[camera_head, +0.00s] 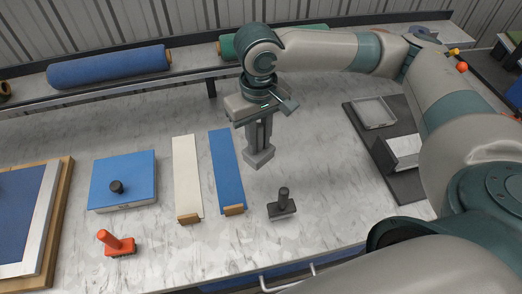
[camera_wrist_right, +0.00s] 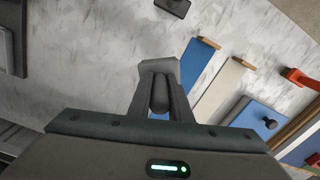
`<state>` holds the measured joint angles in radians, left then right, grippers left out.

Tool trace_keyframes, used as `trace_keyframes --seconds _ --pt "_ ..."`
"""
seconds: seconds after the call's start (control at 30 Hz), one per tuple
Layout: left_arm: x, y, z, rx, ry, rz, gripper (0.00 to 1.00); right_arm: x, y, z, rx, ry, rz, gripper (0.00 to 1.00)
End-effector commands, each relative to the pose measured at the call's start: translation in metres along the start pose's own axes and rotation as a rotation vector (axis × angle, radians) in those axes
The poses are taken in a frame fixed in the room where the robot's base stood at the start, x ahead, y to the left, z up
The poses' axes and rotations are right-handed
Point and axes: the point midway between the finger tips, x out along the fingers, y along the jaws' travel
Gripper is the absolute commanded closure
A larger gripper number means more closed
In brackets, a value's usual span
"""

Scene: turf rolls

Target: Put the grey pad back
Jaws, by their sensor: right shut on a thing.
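My right gripper (camera_head: 260,143) points down over the middle of the table. It is shut on the upright handle of a grey pad (camera_head: 258,158), whose block sticks out below the fingers. In the right wrist view the pad (camera_wrist_right: 158,68) shows beyond the fingers (camera_wrist_right: 160,98), with the dark handle between them. I cannot tell whether the pad touches the table. A second, darker pad with an upright handle (camera_head: 283,207) stands apart, nearer the front edge; it also shows in the wrist view (camera_wrist_right: 172,6). My left gripper is not in view.
A blue strip (camera_head: 226,168) and a cream strip (camera_head: 187,172) lie left of the gripper. Further left are a blue block with a knob (camera_head: 135,166) and an orange-handled brush (camera_head: 118,246). A dark mat (camera_head: 403,184) at right carries a shallow grey tray (camera_head: 374,112) and a pale block (camera_head: 404,148).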

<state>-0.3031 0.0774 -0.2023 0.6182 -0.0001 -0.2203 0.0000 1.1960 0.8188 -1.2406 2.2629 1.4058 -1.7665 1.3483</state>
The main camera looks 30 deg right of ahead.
Motion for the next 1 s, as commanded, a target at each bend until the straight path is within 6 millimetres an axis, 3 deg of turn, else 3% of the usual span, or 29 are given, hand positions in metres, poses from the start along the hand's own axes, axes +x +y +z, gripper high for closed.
trace_keyframes --seconds 0.17,0.5,0.7,1.0 --pt "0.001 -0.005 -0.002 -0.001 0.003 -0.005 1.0 0.0 0.024 -0.006 -0.097 -0.002 -0.008 1.0" --pt "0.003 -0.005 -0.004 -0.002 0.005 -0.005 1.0 -0.007 0.102 -0.015 -0.412 -0.001 -0.01 1.0" --pt "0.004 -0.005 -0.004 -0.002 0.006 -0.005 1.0 -0.012 0.138 -0.015 -0.562 0.0 -0.003 1.0" --pt "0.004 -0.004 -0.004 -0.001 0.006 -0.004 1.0 -0.015 0.151 -0.015 -0.628 0.001 0.002 1.0"
